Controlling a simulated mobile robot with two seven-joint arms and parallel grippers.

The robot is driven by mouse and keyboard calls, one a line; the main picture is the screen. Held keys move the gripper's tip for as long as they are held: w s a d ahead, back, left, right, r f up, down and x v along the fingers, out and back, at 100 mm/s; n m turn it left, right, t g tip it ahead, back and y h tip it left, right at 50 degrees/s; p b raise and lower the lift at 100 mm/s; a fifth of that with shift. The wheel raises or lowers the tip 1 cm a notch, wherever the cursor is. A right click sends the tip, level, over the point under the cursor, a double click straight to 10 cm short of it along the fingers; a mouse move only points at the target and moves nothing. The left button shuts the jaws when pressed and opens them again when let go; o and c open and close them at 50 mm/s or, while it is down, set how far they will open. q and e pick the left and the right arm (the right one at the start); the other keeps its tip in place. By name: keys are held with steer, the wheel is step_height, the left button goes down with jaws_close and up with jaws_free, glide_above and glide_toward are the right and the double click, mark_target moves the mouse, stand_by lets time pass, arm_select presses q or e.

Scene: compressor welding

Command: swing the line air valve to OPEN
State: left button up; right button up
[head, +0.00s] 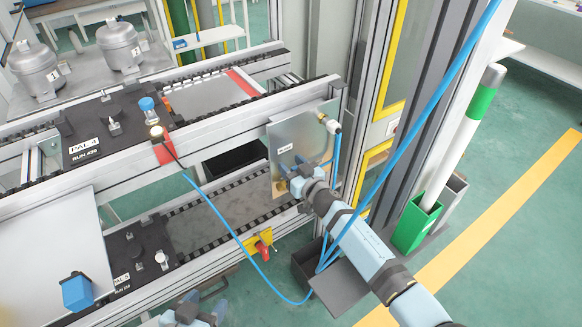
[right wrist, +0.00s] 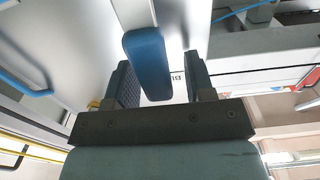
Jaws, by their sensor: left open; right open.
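The line air valve's blue lever (right wrist: 147,62) shows in the right wrist view, between the two fingers of my right gripper (right wrist: 162,82). The fingers stand apart on either side of it; I cannot tell whether either touches it. A label with dark letters, partly hidden, is behind the lever. In the head view my right gripper (head: 291,176) is at the grey metal panel (head: 287,131), and hides most of the lever. I cannot read the valve's position. My left gripper (head: 202,307) is open and empty at the bottom edge of the head view.
A blue hose (head: 232,233) loops down from the conveyor rail past a dark bin (head: 338,285). A yellow bracket with a red knob (head: 263,254) is below the panel. A green-and-white post (head: 466,135) stands right of my arm. Pallets sit on the conveyor at left.

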steer(key=shift+w+a, duration=0.15)
steer(key=shift+w, duration=0.05)
jaws_close()
